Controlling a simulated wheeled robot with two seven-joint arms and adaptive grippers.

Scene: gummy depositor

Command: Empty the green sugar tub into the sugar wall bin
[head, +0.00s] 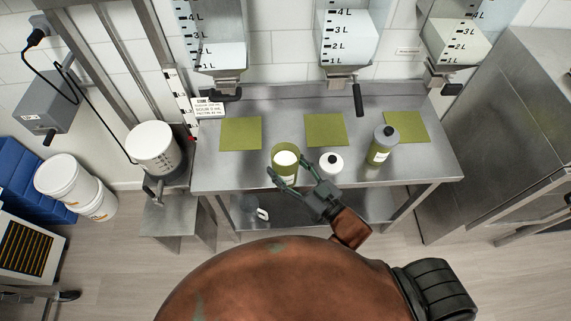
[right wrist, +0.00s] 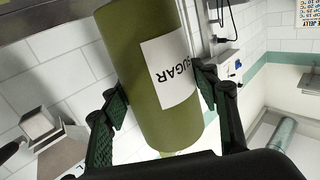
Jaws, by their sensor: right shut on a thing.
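The green sugar tub (head: 276,152) is over the front part of the steel table in the head view, with white showing in its top. In the right wrist view the tub (right wrist: 135,55) fills the middle, its white label reading SUGAR. My right gripper (head: 288,174) is shut on the tub, one finger on each side; the fingers also show in the wrist view (right wrist: 160,92). I cannot tell whether the tub touches the table. Three clear wall bins with litre marks hang behind: left (head: 215,55), middle (head: 345,48) and right (head: 455,42). Their names are not readable. My left gripper is not in view.
Green mats lie along the table (head: 241,133). A white bucket (head: 153,146) stands at the left. Lever handles hang under the bins (head: 358,98).

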